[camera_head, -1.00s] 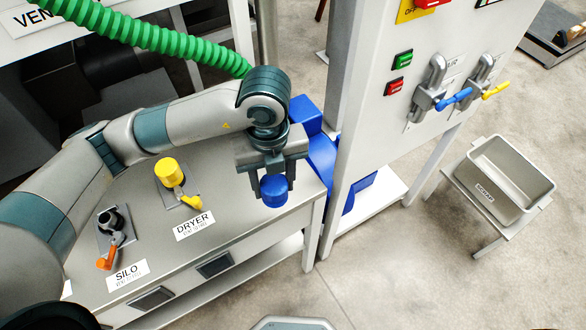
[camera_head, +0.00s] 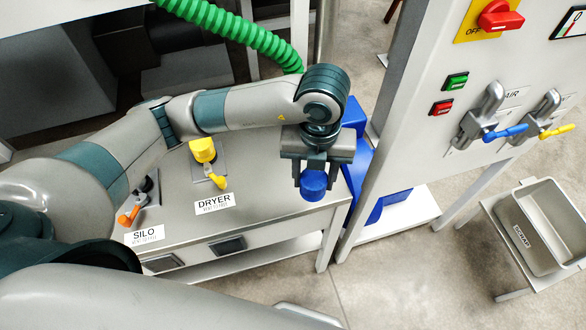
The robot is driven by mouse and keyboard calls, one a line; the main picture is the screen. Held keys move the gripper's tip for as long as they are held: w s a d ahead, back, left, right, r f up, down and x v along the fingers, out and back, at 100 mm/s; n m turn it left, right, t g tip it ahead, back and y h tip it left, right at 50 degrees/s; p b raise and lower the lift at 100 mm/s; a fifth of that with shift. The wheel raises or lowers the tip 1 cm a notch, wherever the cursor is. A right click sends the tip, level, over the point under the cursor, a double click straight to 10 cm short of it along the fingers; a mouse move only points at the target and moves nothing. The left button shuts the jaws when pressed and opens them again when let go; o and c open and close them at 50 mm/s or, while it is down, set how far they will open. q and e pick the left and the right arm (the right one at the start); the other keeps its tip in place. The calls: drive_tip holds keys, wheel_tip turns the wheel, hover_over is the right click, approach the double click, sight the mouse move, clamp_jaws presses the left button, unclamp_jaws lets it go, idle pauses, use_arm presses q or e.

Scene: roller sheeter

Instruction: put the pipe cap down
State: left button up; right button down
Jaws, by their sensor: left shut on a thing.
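The pipe cap, a blue round cap (camera_head: 313,184), is in the jaws of my left gripper (camera_head: 313,170). The gripper points down and is shut on the cap, above the right front part of the grey bench (camera_head: 270,226). I cannot tell whether the cap touches the bench top. A yellow cap (camera_head: 203,149) sits on the fitting behind the DRYER label (camera_head: 215,203). My right gripper is not in view; a grey arm link of mine crosses the bottom of the picture.
The SILO fitting with its orange handle (camera_head: 129,216) is partly hidden by my left arm. A white panel (camera_head: 425,75) with valves and buttons stands right of the bench. A grey bin (camera_head: 545,228) is on a stand at right. A green hose (camera_head: 235,28) hangs behind.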

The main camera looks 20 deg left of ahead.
use_arm(q)
drive_tip(key=w+a+f+p, duration=0.1)
drive_tip(key=w+a+f, duration=0.1)
drive_tip(key=w+a+f+p, duration=0.1)
drive_tip(key=w+a, duration=0.1)
drive_tip(key=w+a+f+p, duration=0.1)
drive_tip(key=w+a+f, duration=0.1)
drive_tip(key=w, duration=0.1)
drive_tip(key=shift+a+f, duration=0.35)
drive_tip(key=shift+a, duration=0.05)
drive_tip(key=shift+w+a+f, duration=0.2)
drive_tip(key=shift+f, duration=0.05)
drive_tip(key=shift+f, duration=0.1)
drive_tip(key=shift+f+p, duration=0.3)
wheel_tip(320, 180, down, 2)
drive_tip(key=shift+p, duration=0.55)
drive_tip(key=shift+f, duration=0.6)
